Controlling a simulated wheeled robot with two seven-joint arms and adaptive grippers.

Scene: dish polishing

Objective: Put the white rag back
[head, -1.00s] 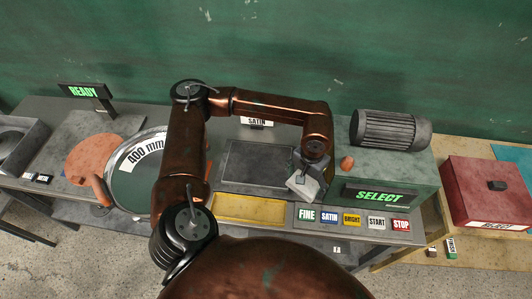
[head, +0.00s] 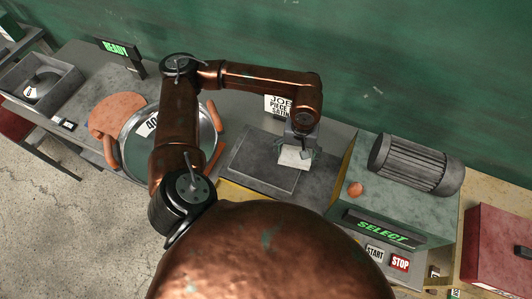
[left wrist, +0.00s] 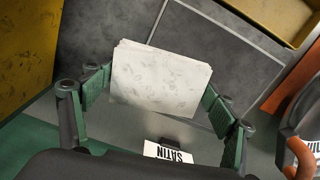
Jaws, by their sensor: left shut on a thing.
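The white rag (head: 295,158) is a small pale block-like pad with grey smudges. My left gripper (head: 300,147) is shut on it, with a green finger at either side of the rag (left wrist: 160,78) in the left wrist view. The rag is over the right part of the dark grey panel (head: 262,165), in front of the satin job sign (head: 277,104). I cannot tell whether it touches the surface below. My right gripper is not in view.
A round dish (head: 137,157) with orange handles lies left of the panel, partly behind my arm. A green machine box (head: 385,205) with a ribbed motor (head: 412,163) and an orange knob (head: 355,189) stands close on the right. A yellow-edged tray (left wrist: 285,18) shows in the left wrist view.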

